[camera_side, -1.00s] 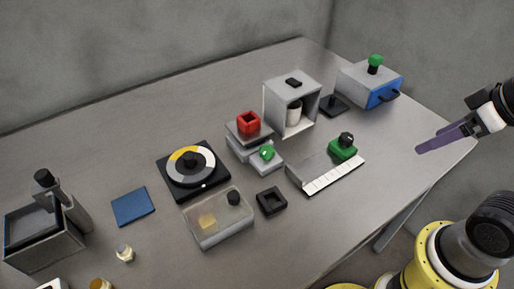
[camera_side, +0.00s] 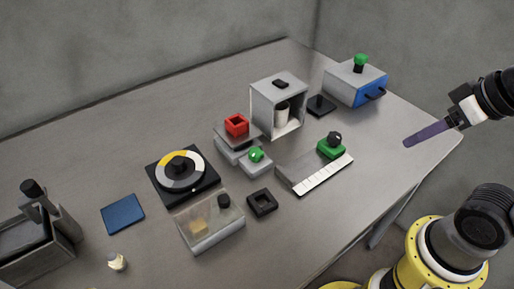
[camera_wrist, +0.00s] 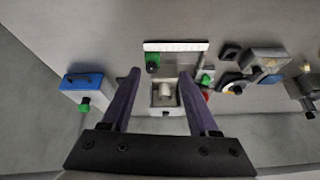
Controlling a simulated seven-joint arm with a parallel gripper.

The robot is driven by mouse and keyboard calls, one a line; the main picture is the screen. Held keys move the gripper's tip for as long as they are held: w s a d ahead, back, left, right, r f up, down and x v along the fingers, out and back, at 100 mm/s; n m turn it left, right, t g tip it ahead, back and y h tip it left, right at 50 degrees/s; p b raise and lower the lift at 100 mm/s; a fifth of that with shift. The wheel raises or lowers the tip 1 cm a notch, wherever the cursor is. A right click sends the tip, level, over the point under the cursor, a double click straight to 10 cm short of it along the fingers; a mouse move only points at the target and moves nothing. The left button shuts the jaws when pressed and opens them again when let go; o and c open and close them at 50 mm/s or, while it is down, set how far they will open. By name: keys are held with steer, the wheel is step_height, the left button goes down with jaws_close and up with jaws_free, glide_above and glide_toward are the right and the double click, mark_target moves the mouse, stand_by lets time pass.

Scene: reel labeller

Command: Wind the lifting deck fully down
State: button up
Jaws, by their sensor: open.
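Which unit is the lifting deck is not certain. A grey unit (camera_side: 45,262) at the far left has a dark top and an upright post with a black knob (camera_side: 32,188); the picture edge cuts it off. A stepped grey block (camera_side: 232,153) near the middle carries a red square cup (camera_side: 236,125), with a green knob (camera_side: 256,155) at its front. My gripper (camera_side: 409,143) is in the air at the right, away from both. In the wrist view, its purple fingers stand apart and empty (camera_wrist: 160,72).
An open white box (camera_side: 277,96) holds a pale cylinder. A blue-fronted box (camera_side: 352,88), a white-striped ramp (camera_side: 318,176), a black turntable unit (camera_side: 160,181), a clear-lidded box (camera_side: 208,236), a black square ring (camera_side: 262,203) and a blue pad (camera_side: 122,214) stand around. The table's rear left is bare.

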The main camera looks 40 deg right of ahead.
steer(key=w+a+r+m+y, duration=0.15)
steer(key=w+r+m, duration=0.4)
steer(key=m, duration=0.55)
steer(key=m+g+y, duration=0.2)
steer(key=m+g, duration=0.1)
steer(key=m, duration=1)
glide_above(256, 151)
steer(key=s+d, duration=0.4)
steer(key=d, duration=0.1)
step_height(256, 151, down, 9)
steer(key=x, duration=1.4)
steer(key=shift+w+a+f, duration=0.1)
steer(key=shift+w, duration=0.05)
jaws_close()
